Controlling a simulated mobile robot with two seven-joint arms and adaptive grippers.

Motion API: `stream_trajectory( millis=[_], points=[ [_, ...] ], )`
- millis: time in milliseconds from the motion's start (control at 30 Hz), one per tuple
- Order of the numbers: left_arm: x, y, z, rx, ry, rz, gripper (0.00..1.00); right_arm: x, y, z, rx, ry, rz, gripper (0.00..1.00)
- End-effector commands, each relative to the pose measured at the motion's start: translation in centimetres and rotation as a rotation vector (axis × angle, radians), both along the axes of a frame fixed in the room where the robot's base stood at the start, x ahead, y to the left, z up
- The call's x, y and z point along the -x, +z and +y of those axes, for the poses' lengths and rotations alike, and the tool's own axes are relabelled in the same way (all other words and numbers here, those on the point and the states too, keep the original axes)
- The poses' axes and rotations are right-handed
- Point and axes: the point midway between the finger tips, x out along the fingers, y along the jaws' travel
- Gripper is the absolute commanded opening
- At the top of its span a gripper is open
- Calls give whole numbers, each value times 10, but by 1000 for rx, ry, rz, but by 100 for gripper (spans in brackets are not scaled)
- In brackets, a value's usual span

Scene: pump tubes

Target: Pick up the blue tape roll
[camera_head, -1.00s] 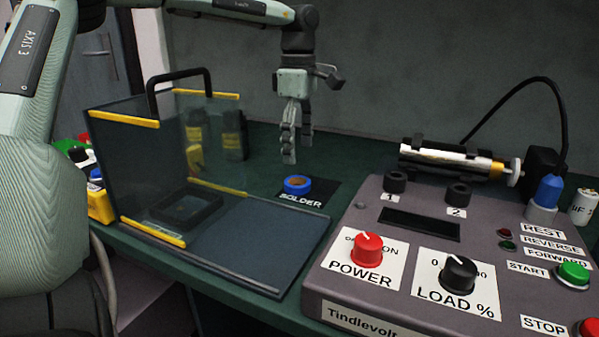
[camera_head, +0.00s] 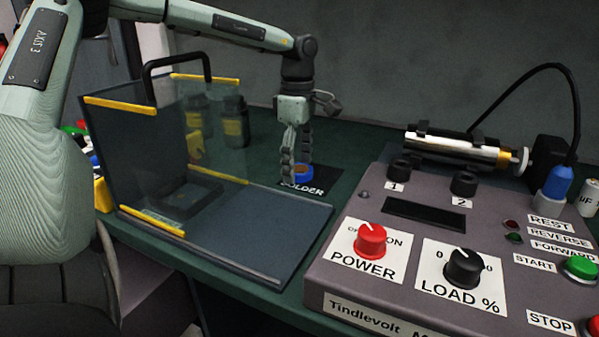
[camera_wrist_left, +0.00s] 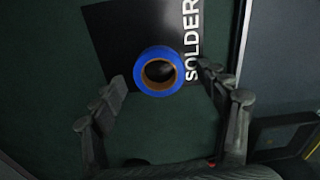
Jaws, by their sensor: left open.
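The blue tape roll (camera_head: 304,173) lies flat on the black mat labelled SOLDER (camera_head: 322,181), on the green bench. My left gripper (camera_head: 296,172) is low over the roll, pointing down, with its fingers open. In the head view the near finger covers part of the roll. In the left wrist view the blue tape roll (camera_wrist_left: 159,71) shows whole, with a brown core. It sits ahead of and between the two spread fingers of my left gripper (camera_wrist_left: 162,80); I see no contact. My right gripper is not in view.
A clear guard with yellow edges (camera_head: 163,226) and a black handle stands left of the mat. Dark bottles (camera_head: 235,122) stand behind it. A grey control box (camera_head: 411,236) with knobs and buttons fills the right side. A silver cylinder (camera_head: 452,149) lies behind its knobs.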

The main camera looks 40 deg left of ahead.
Motion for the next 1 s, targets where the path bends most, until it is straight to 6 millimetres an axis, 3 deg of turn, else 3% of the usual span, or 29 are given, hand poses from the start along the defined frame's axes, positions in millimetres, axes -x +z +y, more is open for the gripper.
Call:
stream_trajectory(
  millis=[67,467,767,1000],
  points=[
    [0,0,0,0,0,-1,74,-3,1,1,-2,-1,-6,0],
    [0,1,0,0,0,-1,26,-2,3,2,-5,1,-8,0],
    [-1,6,0,-1,0,-3,25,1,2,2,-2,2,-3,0],
    [-2,50,0,-3,0,-6,25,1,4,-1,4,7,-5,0]
  ],
)
